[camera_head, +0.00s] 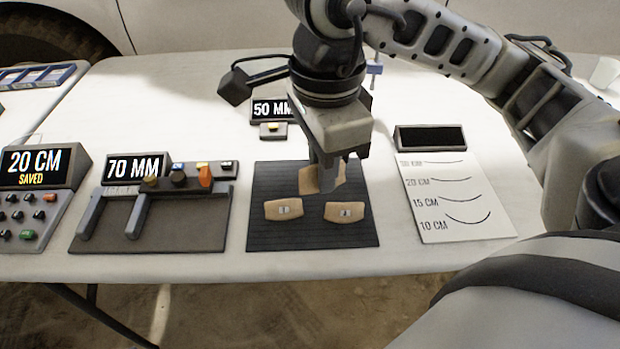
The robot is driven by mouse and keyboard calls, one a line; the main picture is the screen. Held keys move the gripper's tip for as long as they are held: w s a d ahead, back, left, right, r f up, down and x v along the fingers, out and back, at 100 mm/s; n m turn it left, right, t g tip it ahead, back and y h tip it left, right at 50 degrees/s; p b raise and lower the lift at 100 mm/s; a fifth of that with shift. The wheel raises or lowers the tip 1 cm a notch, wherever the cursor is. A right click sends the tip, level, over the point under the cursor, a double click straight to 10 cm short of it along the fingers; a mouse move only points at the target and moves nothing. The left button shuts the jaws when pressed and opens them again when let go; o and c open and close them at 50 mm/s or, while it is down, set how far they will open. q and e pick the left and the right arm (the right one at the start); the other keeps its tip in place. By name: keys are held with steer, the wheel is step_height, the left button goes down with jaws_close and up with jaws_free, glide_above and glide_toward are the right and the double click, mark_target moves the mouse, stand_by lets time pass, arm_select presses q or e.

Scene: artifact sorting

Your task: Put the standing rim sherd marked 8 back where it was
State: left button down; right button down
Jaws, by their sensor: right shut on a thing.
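My right gripper (329,182) points down over the back part of the dark ribbed mat (313,237). It is shut on a tan sherd (308,180), which stands upright between the fingers and is partly hidden by them. Its mark does not show, and I cannot tell whether its lower edge touches the mat. Two more tan sherds lie flat in front of it: a left one (270,209) and a right one (332,213). My left gripper is not in view.
A grey measuring device with a "70 MM" display (134,168) stands left of the mat, beside a keypad reading "20 CM SAVED" (36,165). A "50 MM" display (271,110) is behind. A curve chart (455,225) lies right. The white table's front edge is close.

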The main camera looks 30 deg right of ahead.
steer(key=w+d+f+m, duration=0.1)
steer(key=w+f, duration=0.1)
steer(key=w, duration=0.1)
steer(key=w+d+f+m+b, duration=0.1)
steer(key=w+d+f, duration=0.1)
steer(key=w+f, duration=0.1)
steer(key=w+d+f+m+b, duration=0.1)
steer(key=w+d+f, duration=0.1)
steer(key=w+f, duration=0.1)
steer(key=shift+w+d+f+m, duration=0.1)
steer(key=shift+w+d+m, duration=0.05)
steer(key=shift+w, duration=0.25)
steer(key=shift+w+d+m, duration=0.1)
steer(key=shift+w+m, duration=0.05)
steer(key=shift+w, duration=0.25)
steer(key=shift+w+d+f, duration=0.1)
steer(key=shift+w+f, duration=0.15)
steer(key=shift+f, duration=0.1)
steer(key=f, duration=0.3)
steer(key=shift+w+d+f, duration=0.1)
steer(key=shift+w+f, duration=0.1)
steer(key=shift+f+b, duration=0.2)
steer(key=shift+b, duration=0.1)
steer(key=c, duration=1.4)
jaws_free()
